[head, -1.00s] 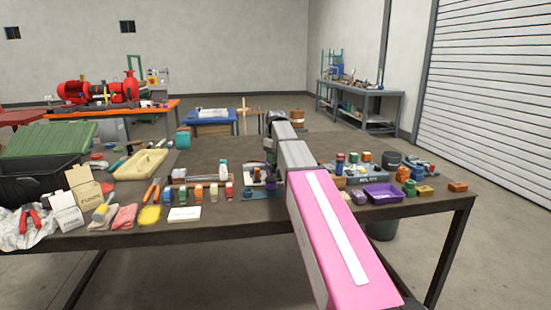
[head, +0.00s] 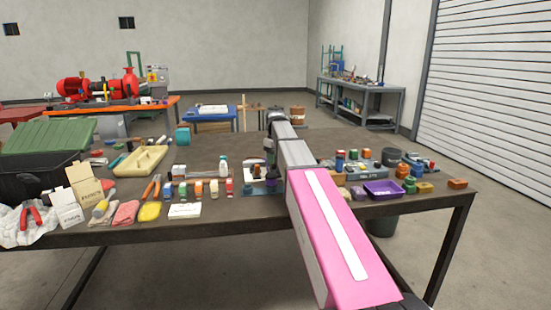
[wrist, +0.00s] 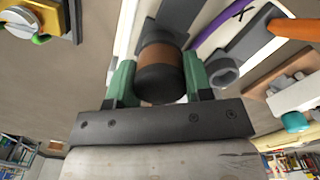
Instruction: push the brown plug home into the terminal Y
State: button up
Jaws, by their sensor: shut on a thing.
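In the wrist view my gripper (wrist: 158,82) has its two green fingers on either side of the brown plug (wrist: 160,58). The plug has a brown band and a dark round near end. Its far end meets or overlaps a dark grey part (wrist: 172,14) on a pale board, and I cannot tell how deep it sits. That grey part may be terminal Y. A black letter mark shows on the pale board (wrist: 240,14), too small to read surely. In the head view my gripper (head: 268,158) is over a small board on the bench, partly hidden by my arm.
In the wrist view a grey block with a ring-shaped socket (wrist: 224,72), a purple strip (wrist: 205,32) and an orange piece (wrist: 295,29) lie close to the right finger. In the head view, a purple tray (head: 383,190) and several small coloured parts crowd the bench (head: 225,226).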

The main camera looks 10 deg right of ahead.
jog(key=shift+f, duration=0.15)
jog(key=o, duration=1.1)
notch_tip(320, 180, up, 10)
jog(key=shift+f, duration=0.1)
jog(key=shift+r, duration=0.55)
